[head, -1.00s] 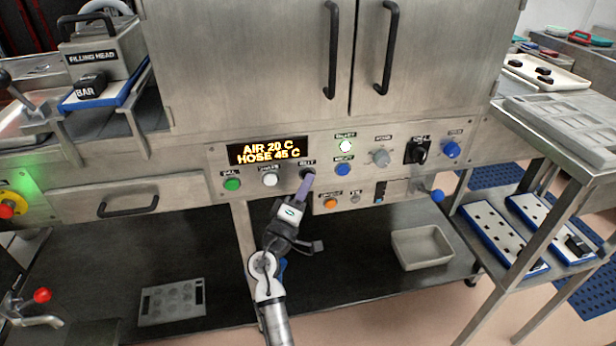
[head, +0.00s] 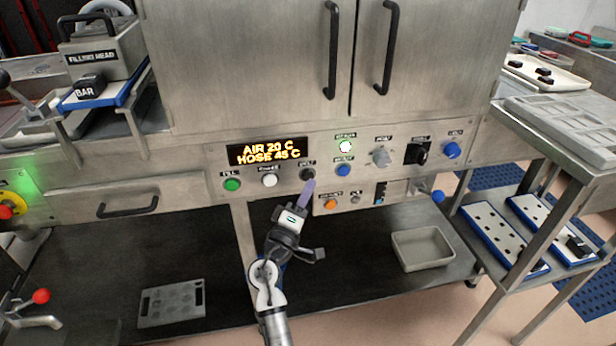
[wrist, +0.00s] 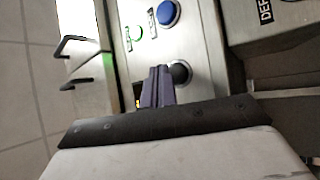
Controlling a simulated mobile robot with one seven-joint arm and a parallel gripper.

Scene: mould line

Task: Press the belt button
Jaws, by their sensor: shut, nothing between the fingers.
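The black button (head: 307,174) sits on the steel control panel, right of the green and white buttons. The small label above it appears to read BELT. My gripper (head: 310,183) is shut and empty, its purple fingers pointing up at the panel just below and in front of this button. In the wrist view, the closed fingertips (wrist: 161,69) are beside the black button (wrist: 181,73), which shows to their right and is partly hidden by them. A small gap seems to separate fingers and button, but contact cannot be fully ruled out.
Nearby on the panel are a white button (head: 269,180), a green button (head: 232,184), a blue button (head: 343,170), an orange button (head: 330,204) and a lit button (head: 345,147). The display (head: 268,152) reads AIR 20 C, HOSE 45 C. A drawer handle (head: 127,205) protrudes at left.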

